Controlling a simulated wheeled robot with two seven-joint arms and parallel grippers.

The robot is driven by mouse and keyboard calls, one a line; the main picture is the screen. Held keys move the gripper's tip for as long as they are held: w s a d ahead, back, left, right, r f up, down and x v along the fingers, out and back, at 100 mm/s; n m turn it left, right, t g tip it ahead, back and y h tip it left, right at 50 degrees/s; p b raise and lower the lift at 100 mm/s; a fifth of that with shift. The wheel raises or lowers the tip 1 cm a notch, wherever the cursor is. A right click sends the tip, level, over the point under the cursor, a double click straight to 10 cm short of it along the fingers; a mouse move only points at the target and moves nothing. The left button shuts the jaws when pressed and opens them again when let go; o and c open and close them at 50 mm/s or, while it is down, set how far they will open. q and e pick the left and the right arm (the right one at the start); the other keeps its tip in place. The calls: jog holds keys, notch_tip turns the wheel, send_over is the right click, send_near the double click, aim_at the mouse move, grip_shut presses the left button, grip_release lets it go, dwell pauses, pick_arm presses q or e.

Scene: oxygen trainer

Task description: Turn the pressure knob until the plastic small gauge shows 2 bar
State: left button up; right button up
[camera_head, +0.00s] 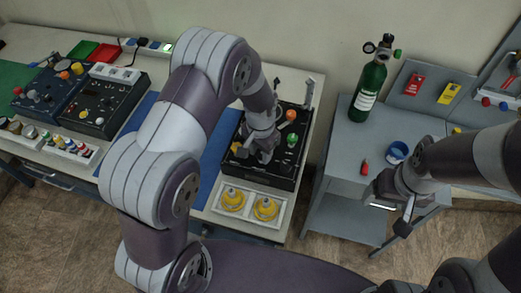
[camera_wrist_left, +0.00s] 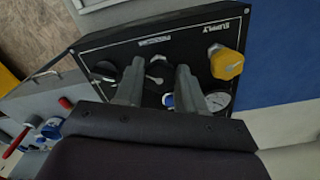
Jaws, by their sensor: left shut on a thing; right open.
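The black trainer box (camera_head: 283,178) stands on the bench, right of centre in the head view. My left gripper (camera_head: 258,150) reaches down onto its panel. In the left wrist view, the two fingers of my left gripper (camera_wrist_left: 158,82) stand either side of the pressure knob (camera_wrist_left: 155,70), below the PRESSURE label, and are shut on it; the fingers partly hide it. The small gauge (camera_wrist_left: 217,101) has a white round dial right of the fingers; its reading is too small to tell. A yellow SUPPLY knob (camera_wrist_left: 227,63) sits above it. My right gripper (camera_head: 388,200) is open and empty by the grey cart.
A green gas cylinder (camera_head: 369,90), a blue cup (camera_head: 397,152) and a small red item (camera_head: 364,168) are on the grey cart (camera_head: 345,140). A white tray (camera_head: 248,219) with two yellow pieces sits before the trainer. Other dark panels (camera_head: 100,105) stand at left.

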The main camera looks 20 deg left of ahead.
aim_at(261, 153)
pick_arm(q)
jog(key=shift+w+r, duration=0.15)
jog(key=shift+w, duration=0.05)
jog(key=o, duration=0.9)
jog(key=shift+o, duration=0.8)
jog(key=shift+s, duration=0.1)
notch_tip(261, 153, up, 12)
jog(key=b, duration=0.2)
jog(key=shift+r, duration=0.25)
jog(key=s+a+n, duration=0.2)
jog(key=s, duration=0.4)
jog(key=s+a+f+n+t, duration=0.1)
jog(key=s+a+n, duration=0.1)
jog(key=s, duration=0.5)
jog(key=shift+s+a+f+n, duration=0.3)
jog(key=shift+a+n, duration=0.1)
jog(key=shift+a, duration=0.3)
